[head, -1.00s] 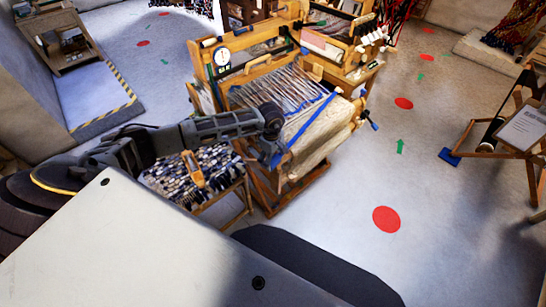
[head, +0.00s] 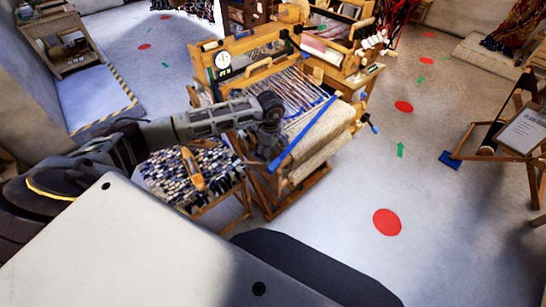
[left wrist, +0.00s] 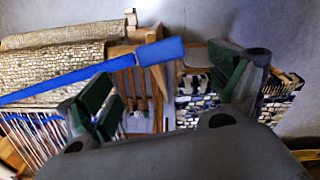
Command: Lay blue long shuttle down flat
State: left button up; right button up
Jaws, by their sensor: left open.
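The blue long shuttle (head: 305,133) is a long flat bar. It lies slantwise along the front of the loom (head: 262,70), between the white threads and the rolled cloth. In the left wrist view the shuttle (left wrist: 75,77) runs along the cloth roll, and its broad near end reaches past the wooden frame into the space beyond my fingertips. My left gripper (head: 262,148) is just left of the shuttle's near end; in the left wrist view it (left wrist: 165,90) is open with nothing between the fingers. My right gripper is not in view.
A stool with a woven seat (head: 160,178) stands left of the loom, with a wooden shuttle (head: 193,168) on it. The rolled cloth (head: 325,140) fills the loom's front. A stand with a sheet (head: 525,130) is at the right.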

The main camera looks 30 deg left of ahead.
pick_arm(q)
notch_tip(320, 180, up, 6)
jog(key=shift+s, duration=0.15)
jog(key=shift+c, duration=0.4)
dwell(0.6)
